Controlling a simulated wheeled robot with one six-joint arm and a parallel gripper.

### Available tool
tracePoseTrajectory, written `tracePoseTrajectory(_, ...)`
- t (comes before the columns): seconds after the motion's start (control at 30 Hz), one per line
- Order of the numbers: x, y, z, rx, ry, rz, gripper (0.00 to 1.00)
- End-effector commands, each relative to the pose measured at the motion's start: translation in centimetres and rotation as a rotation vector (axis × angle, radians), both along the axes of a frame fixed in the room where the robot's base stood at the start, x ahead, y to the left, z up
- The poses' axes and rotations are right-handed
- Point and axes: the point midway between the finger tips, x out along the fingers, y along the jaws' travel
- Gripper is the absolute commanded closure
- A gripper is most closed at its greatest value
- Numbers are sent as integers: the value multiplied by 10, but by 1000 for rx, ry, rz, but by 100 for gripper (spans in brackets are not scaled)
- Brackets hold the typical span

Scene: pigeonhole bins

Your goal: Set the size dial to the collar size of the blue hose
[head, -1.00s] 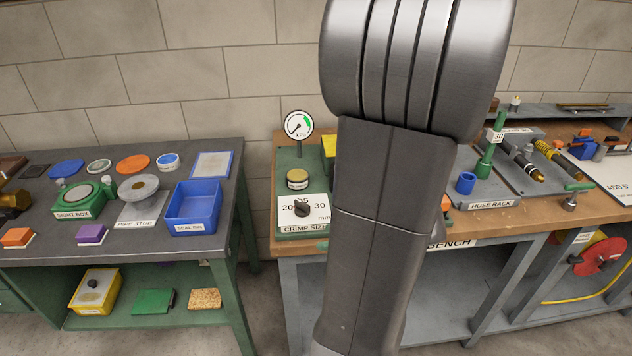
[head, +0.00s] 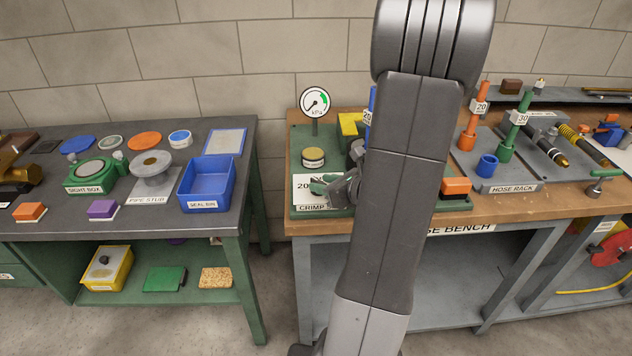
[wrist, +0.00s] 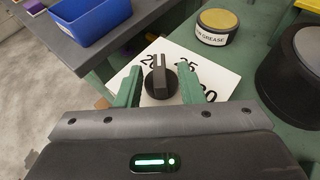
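The size dial is a black knob (wrist: 159,82) on a white plate (wrist: 225,77) marked 20, 25 and 30. In the wrist view its ridge points up, between the 20 and 25 marks. My gripper (wrist: 160,88) is open, with one green finger on each side of the knob and small gaps visible. In the head view my gripper (head: 322,187) covers most of the dial. A blue upright hose (head: 372,98) shows behind my arm. Its white collar tag (head: 367,118) is partly hidden; I cannot read the full number.
An orange hose (head: 469,140) tagged 20 and a green hose (head: 512,130) tagged 30 stand on the hose rack. A grease tin (wrist: 215,26) and a dark cylinder (wrist: 292,70) sit near the dial. A blue seal bin (head: 208,183) is on the left table.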

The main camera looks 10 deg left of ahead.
Motion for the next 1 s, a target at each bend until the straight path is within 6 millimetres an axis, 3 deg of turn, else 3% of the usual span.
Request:
tracePoseTrajectory(0.2,13,22,-11,0,0,2,65)
tracePoseTrajectory(0.57,17,26,-13,0,0,-1,65)
tracePoseTrajectory(0.6,17,27,-13,-1,-1,-1,67)
tracePoseTrajectory(0.77,17,26,-13,0,-1,0,99)
tracePoseTrajectory(1.0,16,26,-13,-2,0,16,100)
